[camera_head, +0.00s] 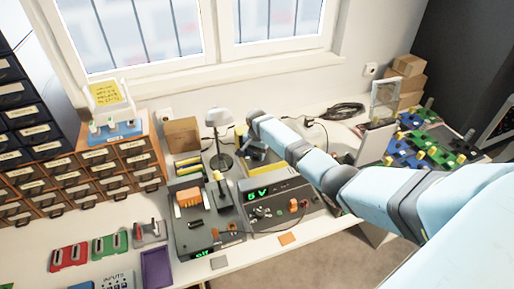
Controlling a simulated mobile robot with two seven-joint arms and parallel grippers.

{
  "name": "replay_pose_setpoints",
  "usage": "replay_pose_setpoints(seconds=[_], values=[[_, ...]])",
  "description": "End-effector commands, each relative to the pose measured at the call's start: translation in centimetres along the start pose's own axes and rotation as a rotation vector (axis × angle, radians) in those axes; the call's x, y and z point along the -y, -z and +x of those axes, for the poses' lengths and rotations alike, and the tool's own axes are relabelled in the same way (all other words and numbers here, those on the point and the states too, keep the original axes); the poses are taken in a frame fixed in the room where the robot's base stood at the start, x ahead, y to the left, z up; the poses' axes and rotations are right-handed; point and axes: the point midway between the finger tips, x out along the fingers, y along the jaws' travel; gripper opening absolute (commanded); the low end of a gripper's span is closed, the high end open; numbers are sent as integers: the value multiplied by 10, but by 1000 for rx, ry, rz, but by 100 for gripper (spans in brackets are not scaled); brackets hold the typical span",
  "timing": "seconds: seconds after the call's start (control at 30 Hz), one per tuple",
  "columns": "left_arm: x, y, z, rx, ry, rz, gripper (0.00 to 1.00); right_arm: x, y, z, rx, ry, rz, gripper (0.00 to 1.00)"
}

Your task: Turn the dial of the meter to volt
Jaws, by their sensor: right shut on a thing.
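My right arm reaches in from the right across the bench, and its gripper (255,154) points down behind the grey power supply. The meter (277,170) seems to be the yellow-edged thing lying under and beside this gripper, mostly covered by the gripper and the arm. The gripper is shut on what seems to be the meter's dial. The dial itself and its pointer are hidden, so its setting cannot be read. My left gripper is not in view.
A power supply (283,221) showing "5V" stands in front of the gripper. A soldering station (186,240) and a lamp (218,118) are to the left. Drawer units (98,160) fill the left. Circuit boards (436,154) and cartons (408,66) are at the right.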

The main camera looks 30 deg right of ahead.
Motion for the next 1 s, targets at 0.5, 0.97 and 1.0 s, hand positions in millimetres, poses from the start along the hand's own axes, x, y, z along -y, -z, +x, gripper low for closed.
replay_pose_setpoints(seconds=[0.5, 0.97, 1.0], values=[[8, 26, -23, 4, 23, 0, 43, 0, 0, -3, 1, 1, 449, 12], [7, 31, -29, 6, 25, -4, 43, 0, 1, -1, -1, 1, 629, 12], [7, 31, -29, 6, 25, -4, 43, 0, 1, 0, -1, 1, 634, 12]])
